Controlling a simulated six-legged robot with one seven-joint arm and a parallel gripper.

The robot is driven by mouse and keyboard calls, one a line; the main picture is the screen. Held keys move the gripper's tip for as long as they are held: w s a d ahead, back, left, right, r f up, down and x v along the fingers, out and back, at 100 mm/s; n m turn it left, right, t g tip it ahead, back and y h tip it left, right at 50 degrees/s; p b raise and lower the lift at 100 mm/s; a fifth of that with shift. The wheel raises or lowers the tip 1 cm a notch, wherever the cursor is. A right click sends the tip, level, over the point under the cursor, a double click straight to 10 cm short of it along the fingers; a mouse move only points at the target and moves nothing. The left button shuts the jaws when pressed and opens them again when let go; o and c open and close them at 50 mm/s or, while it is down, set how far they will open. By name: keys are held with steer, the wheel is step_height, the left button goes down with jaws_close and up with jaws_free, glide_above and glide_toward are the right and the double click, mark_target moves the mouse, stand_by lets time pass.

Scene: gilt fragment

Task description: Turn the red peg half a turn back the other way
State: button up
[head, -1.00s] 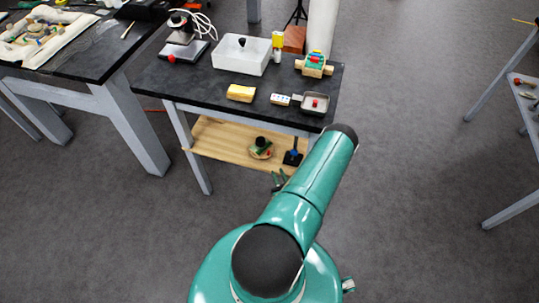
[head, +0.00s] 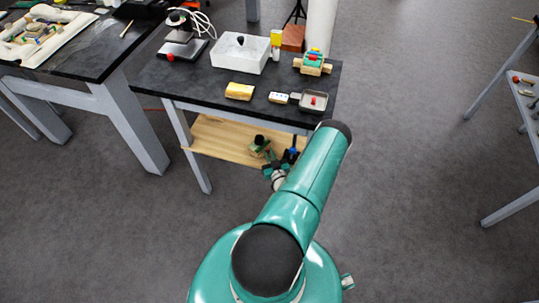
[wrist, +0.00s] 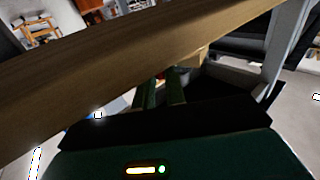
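My gripper (head: 271,163) is low at the front edge of the wooden lower shelf (head: 215,143), beside a small fixture (head: 258,147) with a dark knob and green part. In the wrist view my two green fingers (wrist: 160,92) point forward with a gap between them, and nothing shows held. A small reddish thing (wrist: 183,72) shows just beyond the fingertips. It is too dark and small to tell whether it is the red peg. The shelf board (wrist: 90,75) crosses the wrist view close in front and hides much of the fixture.
A blue-topped dark stand (head: 293,150) is right of the fixture on the shelf. The black tabletop (head: 190,85) overhead carries a white bin (head: 240,62), a yellow block (head: 239,91) and a grey tray (head: 322,108) with a red piece.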

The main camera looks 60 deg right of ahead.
steer(key=shift+w+a+m+g+h, duration=0.15)
steer(key=shift+m+g+h, duration=0.15)
steer(key=shift+g, duration=0.1)
jaws_close()
